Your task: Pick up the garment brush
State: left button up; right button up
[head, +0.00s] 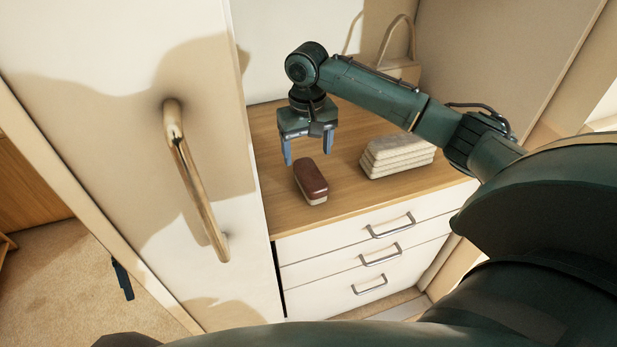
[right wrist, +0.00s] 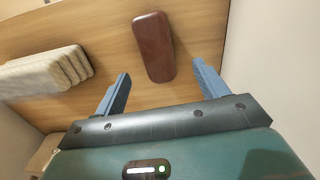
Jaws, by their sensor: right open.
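The garment brush (head: 311,181) has a dark red-brown back and a pale underside. It lies back up on the wooden top of the drawer unit, near its front edge. It also shows in the right wrist view (right wrist: 154,47), beyond and between the two fingers. My right gripper (head: 308,157) is open and empty, fingers pointing down, above and just behind the brush, apart from it. It also shows in the right wrist view (right wrist: 161,88). My left gripper does not clearly show; a small dark part (head: 123,281) at the lower left cannot be made out.
A folded stack of beige cloths (head: 398,157) lies right of the brush. A beige bag (head: 403,70) with a handle stands behind my right arm. A white door (head: 110,100) with a brass handle (head: 193,180) stands left. White drawers (head: 365,258) are below the wooden top (head: 350,196).

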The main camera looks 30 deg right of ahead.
aim_at(310, 173)
notch_tip(310, 173, down, 3)
jog(key=shift+r, duration=0.1)
jog(key=f, duration=0.5)
jog(key=shift+s+d+f, duration=0.1)
jog(key=shift+s+d, duration=0.1)
jog(key=c, duration=1.1)
notch_tip(310, 173, up, 10)
jog(key=shift+r, duration=0.1)
jog(key=o, duration=0.5)
jog(key=shift+c, duration=0.2)
jog(key=c, duration=0.3)
